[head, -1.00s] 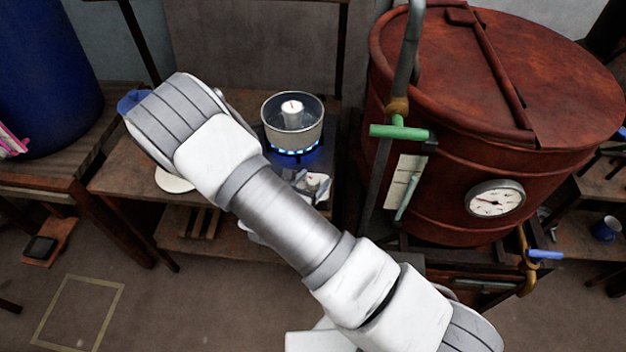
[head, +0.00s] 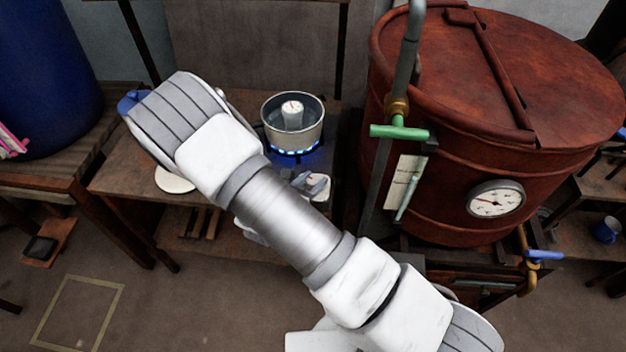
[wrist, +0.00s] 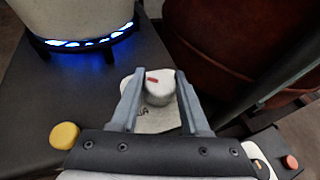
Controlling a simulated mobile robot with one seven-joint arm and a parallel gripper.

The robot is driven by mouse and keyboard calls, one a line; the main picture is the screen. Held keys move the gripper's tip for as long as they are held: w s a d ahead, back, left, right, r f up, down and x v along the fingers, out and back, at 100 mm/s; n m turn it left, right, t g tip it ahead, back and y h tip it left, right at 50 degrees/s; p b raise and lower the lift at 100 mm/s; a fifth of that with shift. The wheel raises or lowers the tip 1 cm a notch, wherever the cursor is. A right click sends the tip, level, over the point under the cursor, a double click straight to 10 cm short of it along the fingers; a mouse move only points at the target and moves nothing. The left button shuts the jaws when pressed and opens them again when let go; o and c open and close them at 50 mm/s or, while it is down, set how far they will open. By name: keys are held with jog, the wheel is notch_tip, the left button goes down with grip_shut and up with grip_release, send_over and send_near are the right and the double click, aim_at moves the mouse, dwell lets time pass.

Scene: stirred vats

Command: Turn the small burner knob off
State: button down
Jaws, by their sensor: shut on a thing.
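The small burner knob (wrist: 159,92) is pale grey-white with a short red mark on top, on a light plate at the front of the burner. My gripper (wrist: 158,85) is shut on this knob, one finger on each side, in the wrist view. Blue flames (wrist: 85,42) burn under the pot, and the burner's blue flame ring (head: 294,152) also shows lit in the head view.
A metal pot (head: 293,130) with a white cylinder in it stands on the burner. A large rust-red vat (head: 470,120) with a gauge (head: 496,198) and a green-handled pipe (head: 398,132) stands close on the right. A yellow knob (wrist: 65,135) is near my gripper's left.

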jog(key=m+g+h, duration=0.2)
jog(key=m+h, duration=0.1)
jog(key=shift+w+f+m+g+b, duration=0.1)
jog(key=shift+m+g+b, duration=0.2)
jog(key=shift+g+b, duration=0.1)
jog(key=m+g+h+b, duration=0.1)
jog(key=m+g+h, duration=0.1)
jog(key=m+g, duration=0.1)
jog(key=shift+m+g+b, duration=0.3)
jog(key=shift+b, duration=0.05)
jog(key=shift+m+g+h+b, duration=0.7)
jog(key=shift+m+g+b, duration=0.55)
jog(key=shift+m+g, duration=1)
jog(key=shift+g, duration=0.35)
jog(key=shift+c, duration=2)
grip_release()
jog(key=v, duration=1.7)
jog(key=shift+a+r, duration=0.15)
jog(key=shift+r, duration=0.1)
